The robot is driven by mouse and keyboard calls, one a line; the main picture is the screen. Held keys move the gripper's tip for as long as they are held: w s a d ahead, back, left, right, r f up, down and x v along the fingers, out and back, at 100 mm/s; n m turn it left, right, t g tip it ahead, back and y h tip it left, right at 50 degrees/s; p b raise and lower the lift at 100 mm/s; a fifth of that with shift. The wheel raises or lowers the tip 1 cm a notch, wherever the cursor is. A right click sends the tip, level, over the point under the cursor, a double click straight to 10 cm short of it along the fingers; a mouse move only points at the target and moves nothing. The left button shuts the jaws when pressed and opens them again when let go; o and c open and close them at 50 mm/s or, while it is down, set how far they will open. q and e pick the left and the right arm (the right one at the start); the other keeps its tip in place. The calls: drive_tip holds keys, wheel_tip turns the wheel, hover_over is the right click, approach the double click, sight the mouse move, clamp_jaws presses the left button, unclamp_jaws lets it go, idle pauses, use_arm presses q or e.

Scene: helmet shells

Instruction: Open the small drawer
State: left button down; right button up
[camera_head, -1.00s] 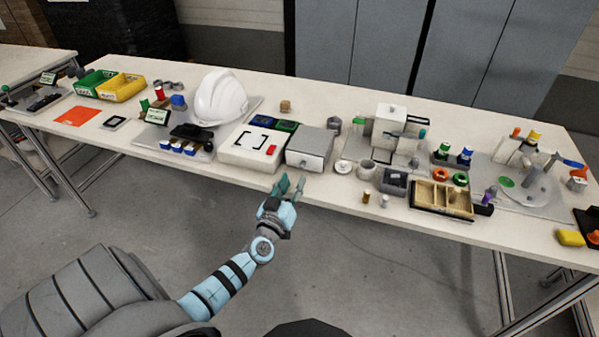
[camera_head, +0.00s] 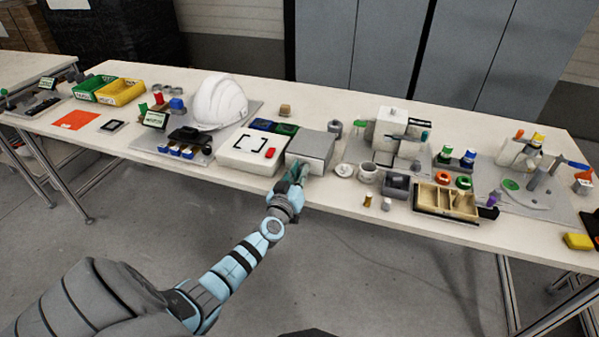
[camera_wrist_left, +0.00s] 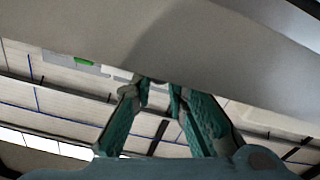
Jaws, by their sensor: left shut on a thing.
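The small drawer is in the grey box (camera_head: 312,147) near the table's front edge, in the middle of the head view. My left gripper (camera_head: 297,172) is at the front face of this box, and its teal fingers hide part of that face. In the left wrist view the fingers of my left gripper (camera_wrist_left: 160,90) are close together under the pale grey drawer front (camera_wrist_left: 130,40). They are shut on a small part there, most likely the drawer handle, which is mostly hidden. The drawer looks closed against the box. My right gripper is in neither view.
A white box with a red button (camera_head: 252,152) stands just left of the grey box. A white helmet (camera_head: 218,102) is behind at left. The floor before the table is clear.

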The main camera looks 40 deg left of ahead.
use_arm(q)
drive_tip(key=p+v, duration=0.4)
drive_tip(key=v, duration=0.4)
drive_tip(key=shift+s+d, duration=0.15)
drive_tip(key=shift+s, duration=0.1)
drive_tip(key=c, duration=1.6)
unclamp_jaws()
drive_tip(key=v, duration=1.2)
drive_tip(key=shift+f, duration=0.1)
